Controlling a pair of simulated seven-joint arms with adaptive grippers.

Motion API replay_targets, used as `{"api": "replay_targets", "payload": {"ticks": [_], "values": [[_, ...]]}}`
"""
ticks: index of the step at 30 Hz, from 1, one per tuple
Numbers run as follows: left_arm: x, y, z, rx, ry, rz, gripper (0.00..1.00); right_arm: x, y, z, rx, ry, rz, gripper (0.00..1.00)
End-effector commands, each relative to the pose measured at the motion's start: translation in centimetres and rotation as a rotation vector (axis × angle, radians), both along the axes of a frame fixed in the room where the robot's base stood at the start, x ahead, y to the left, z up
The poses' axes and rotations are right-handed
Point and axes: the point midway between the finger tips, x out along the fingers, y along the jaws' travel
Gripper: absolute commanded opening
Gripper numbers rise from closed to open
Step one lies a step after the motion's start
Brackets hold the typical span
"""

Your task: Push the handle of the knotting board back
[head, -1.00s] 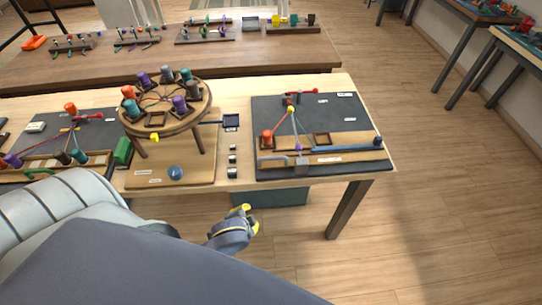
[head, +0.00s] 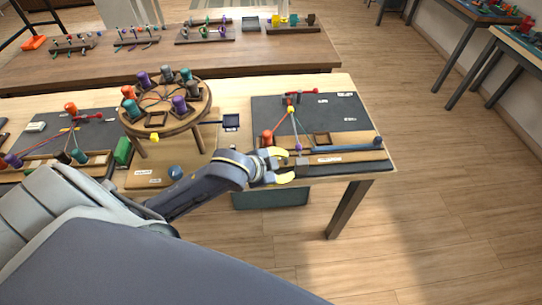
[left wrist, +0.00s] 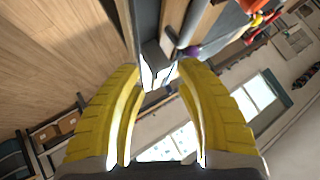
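The knotting board (head: 335,113) is a dark slab at the right end of the near table, with a wooden bar (head: 345,156) along its front edge. A grey block (head: 302,163), which looks like the handle, sits at the front of this bar. My left gripper (head: 287,165) is open at the front edge of the board, its yellow fingertips just left of the block. In the left wrist view a grey block (left wrist: 153,52) shows just beyond the gap between the fingertips; I cannot tell if they touch it. My right gripper is not in view.
Cords run from a yellow bead (head: 291,109) to an orange peg (head: 267,137) and a purple peg (head: 298,147). A blue rod (head: 345,147) lies behind the bar. A round braiding stand (head: 165,106) is to the left. Floor is open in front.

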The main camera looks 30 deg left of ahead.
Motion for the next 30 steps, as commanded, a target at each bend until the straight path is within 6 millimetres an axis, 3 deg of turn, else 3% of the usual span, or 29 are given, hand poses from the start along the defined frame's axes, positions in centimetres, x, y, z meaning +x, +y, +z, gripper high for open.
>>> {"api": "replay_targets", "payload": {"ticks": [3, 11, 21, 30], "values": [[1.1, -0.2, 2.6, 0.000, 0.017, -0.079, 0.34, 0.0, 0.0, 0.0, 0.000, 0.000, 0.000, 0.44], [1.2, 1.4, 6.7, 0.023, 0.131, -0.176, 0.34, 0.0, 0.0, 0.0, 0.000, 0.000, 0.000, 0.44], [-1.2, 6.6, 11.3, 0.070, 0.320, -0.145, 0.34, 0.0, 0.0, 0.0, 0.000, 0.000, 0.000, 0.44], [-3.0, 9.2, 13.2, 0.076, 0.409, -0.092, 0.34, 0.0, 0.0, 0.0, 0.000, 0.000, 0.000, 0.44]]}}
